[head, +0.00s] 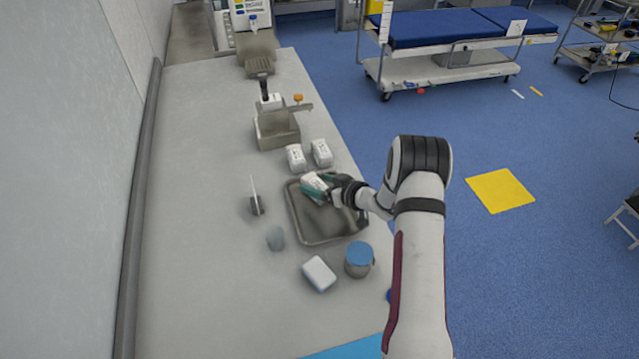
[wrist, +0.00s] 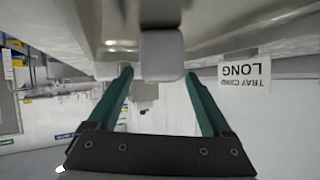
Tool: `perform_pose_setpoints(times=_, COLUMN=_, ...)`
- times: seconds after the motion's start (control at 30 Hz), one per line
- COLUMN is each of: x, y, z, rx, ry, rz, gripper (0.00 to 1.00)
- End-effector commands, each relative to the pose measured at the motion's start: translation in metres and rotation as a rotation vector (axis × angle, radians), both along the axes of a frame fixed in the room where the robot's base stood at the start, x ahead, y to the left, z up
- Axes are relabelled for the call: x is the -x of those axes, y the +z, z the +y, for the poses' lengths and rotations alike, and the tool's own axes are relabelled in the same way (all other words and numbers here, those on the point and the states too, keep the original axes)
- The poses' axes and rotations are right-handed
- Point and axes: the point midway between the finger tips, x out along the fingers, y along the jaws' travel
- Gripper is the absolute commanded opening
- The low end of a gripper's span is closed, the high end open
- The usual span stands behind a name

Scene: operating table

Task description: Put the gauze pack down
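My gripper (head: 318,188) is low over the metal tray (head: 322,238), near its far-left part. A white gauze pack (head: 314,183) with dark print shows at its teal fingers. In the wrist view, which is upside down, the fingers of my gripper (wrist: 158,76) stand apart. The fingers partly hide the pack in the head view.
Two white packs (head: 296,158) (head: 321,153) stand beyond the tray. A blue-lidded jar (head: 359,262), a white block (head: 319,274) and a grey cup (head: 275,238) are nearer. The tray's near half is clear.

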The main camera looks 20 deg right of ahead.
Motion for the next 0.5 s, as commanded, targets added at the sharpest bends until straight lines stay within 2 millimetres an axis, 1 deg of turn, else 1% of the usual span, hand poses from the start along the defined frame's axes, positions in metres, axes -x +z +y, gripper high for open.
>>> perform_pose_setpoints(times=0.2, x=0.0, y=0.0, z=0.0, rx=0.0, ry=0.0, rz=0.0, gripper=0.84)
perform_pose_setpoints(times=0.3, x=0.002, y=0.004, z=-0.002, rx=0.0, ry=-0.001, rz=0.0, gripper=0.84)
perform_pose_setpoints(times=0.37, x=0.011, y=0.01, z=-0.007, rx=0.0, ry=-0.004, rz=0.001, gripper=0.84)
perform_pose_setpoints(times=0.5, x=0.043, y=0.029, z=-0.023, rx=-0.001, ry=-0.005, rz=-0.001, gripper=0.84)
